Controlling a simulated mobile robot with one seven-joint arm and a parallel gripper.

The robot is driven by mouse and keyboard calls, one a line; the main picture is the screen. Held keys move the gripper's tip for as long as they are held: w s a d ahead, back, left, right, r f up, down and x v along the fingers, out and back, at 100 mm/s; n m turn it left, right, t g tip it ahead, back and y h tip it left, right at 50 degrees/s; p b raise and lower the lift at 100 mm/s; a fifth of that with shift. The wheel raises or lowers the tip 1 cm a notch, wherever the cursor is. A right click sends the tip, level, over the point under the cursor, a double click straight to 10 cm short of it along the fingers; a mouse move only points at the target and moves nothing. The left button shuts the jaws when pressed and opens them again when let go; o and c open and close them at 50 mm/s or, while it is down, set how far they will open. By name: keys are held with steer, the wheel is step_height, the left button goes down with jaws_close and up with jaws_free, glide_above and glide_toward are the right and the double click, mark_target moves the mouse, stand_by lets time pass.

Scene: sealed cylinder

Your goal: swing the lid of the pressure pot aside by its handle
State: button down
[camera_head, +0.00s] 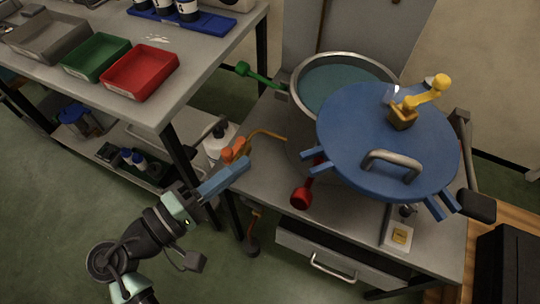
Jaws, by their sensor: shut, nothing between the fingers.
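The pressure pot (297,92) is a grey metal vessel on a cart. Its round blue lid (350,125) sits off to the right and front of the opening, so much of the teal inside (335,85) shows. A grey bow handle (392,160) stands on the lid's near part. My gripper (240,167) is shut and empty, left of the lid and apart from its handle. Its blue fingers point up and right, near an orange valve handle. The far right rim of the pot is hidden under the lid.
A yellow lever (432,92) rises from the lid. An orange valve (235,150), a red knob (301,197) and a green lever (255,74) stick out around the pot. A bench (190,75) with red, green and grey trays stands left. Floor is clear at lower middle.

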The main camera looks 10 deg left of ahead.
steer(key=x, duration=1)
steer(key=s, duration=0.1)
steer(key=s+d, duration=0.1)
steer(key=s, duration=0.1)
steer(key=shift+s+d, duration=0.35)
steer(key=shift+s, duration=0.1)
